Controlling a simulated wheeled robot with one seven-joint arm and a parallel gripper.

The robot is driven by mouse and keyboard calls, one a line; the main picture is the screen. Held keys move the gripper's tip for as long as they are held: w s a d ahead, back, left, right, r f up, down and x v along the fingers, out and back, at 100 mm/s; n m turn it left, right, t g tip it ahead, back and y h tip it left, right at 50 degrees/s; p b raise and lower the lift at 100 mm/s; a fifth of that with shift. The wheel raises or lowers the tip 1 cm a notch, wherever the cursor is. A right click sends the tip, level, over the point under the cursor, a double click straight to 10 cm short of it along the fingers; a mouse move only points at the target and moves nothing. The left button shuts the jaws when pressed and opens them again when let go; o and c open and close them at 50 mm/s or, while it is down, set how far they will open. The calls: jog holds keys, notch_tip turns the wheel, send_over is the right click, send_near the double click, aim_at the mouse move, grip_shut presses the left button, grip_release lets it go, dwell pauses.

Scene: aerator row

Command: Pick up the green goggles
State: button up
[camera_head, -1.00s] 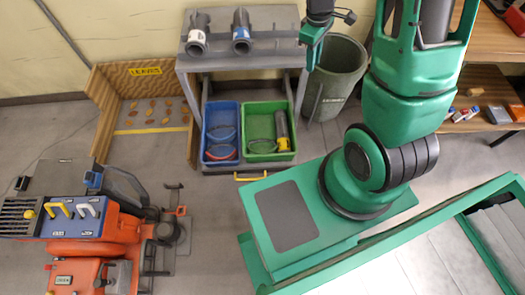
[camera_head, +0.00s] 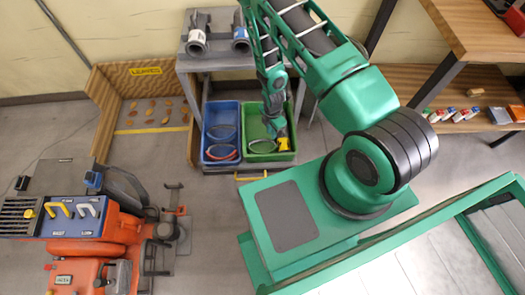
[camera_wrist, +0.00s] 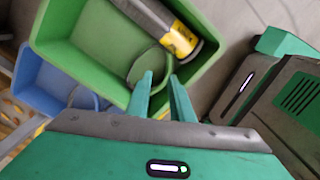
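A pair of goggles, a thin curved rim with a greenish tint, lies in the green bin (camera_head: 262,145). In the wrist view the goggles (camera_wrist: 134,66) show just beyond my fingertips, partly covered by them. My gripper (camera_head: 277,130) is over the green bin, pointing down. In the wrist view my gripper (camera_wrist: 160,76) has its two fingers apart with nothing between them. Whether the fingertips touch the goggles I cannot tell.
A grey cylinder with a yellow end (camera_wrist: 180,38) lies beside the goggles in the green bin. The blue bin (camera_head: 205,120) at left holds bluish and red goggles. A grey shelf stands behind. An orange machine (camera_head: 105,247) stands at front left.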

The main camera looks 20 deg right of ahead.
jog(key=n, duration=0.2)
send_over(270, 151)
notch_tip(270, 151, down, 5)
jog(key=shift+w+d+f, duration=0.15)
jog(key=shift+f, duration=5.1)
jog(key=shift+c, duration=0.6)
grip_shut()
